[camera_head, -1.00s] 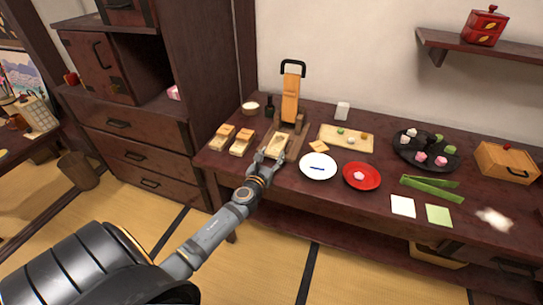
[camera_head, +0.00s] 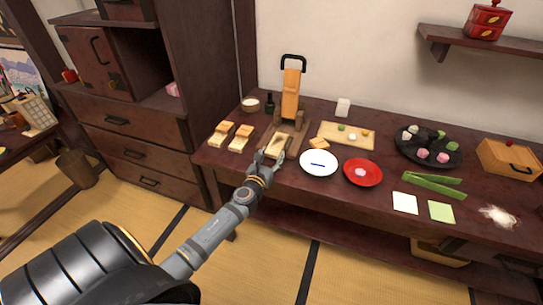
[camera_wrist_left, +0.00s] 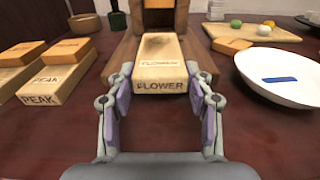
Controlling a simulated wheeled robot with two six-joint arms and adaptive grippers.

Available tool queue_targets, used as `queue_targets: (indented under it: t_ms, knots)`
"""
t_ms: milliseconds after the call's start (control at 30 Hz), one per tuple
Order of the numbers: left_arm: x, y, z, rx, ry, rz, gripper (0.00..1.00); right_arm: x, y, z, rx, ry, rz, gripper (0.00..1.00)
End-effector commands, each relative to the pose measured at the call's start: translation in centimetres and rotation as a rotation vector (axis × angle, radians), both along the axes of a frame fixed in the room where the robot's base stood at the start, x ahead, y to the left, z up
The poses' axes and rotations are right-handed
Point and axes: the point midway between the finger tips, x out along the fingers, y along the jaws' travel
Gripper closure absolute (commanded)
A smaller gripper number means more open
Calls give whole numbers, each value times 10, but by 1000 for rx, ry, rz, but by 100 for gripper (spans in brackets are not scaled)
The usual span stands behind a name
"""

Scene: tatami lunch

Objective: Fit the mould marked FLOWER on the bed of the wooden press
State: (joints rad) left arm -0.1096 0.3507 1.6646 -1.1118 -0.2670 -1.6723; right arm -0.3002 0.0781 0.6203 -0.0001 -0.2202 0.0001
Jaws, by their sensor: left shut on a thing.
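The wooden press (camera_head: 290,95) stands on the dark table with its lever raised and a black handle on top. The pale mould marked FLOWER (camera_head: 280,143) lies at the press's bed, and its lettering reads clearly in the wrist view (camera_wrist_left: 162,72). Dark wood of the press base (camera_wrist_left: 121,62) shows on both sides of it. Its near end points at my left gripper (camera_head: 268,160). In the wrist view the fingers (camera_wrist_left: 164,92) are shut on the near end of the mould. Whether the mould sits flush on the bed is hard to tell. My right gripper is out of view.
Two moulds, one marked PEAK (camera_wrist_left: 58,82), lie left of the press. A white plate (camera_head: 319,164) with a blue strip and a red plate (camera_head: 363,181) are to the right. A board (camera_head: 347,143) with small balls is behind them.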

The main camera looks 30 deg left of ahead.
Motion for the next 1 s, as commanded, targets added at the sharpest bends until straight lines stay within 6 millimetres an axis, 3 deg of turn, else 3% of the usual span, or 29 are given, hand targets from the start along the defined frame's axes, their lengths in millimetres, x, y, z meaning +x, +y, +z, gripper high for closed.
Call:
queue_targets:
  t_ms: [67, 100, 300, 667, 767, 1000]
  knots:
    - [0, 0, -2, 0, 0, 0, 71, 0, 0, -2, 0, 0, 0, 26]
    - [0, 0, -2, 0, -1, 0, 46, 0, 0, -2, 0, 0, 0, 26]
    - [0, 0, -2, 0, 0, 0, 21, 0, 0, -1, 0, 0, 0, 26]
    - [-5, -1, -2, 1, 1, 0, 21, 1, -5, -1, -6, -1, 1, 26]
    - [-20, -5, -2, 1, 3, 0, 21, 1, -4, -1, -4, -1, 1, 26]
    - [-77, -18, 0, 2, 5, -2, 21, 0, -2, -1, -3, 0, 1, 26]
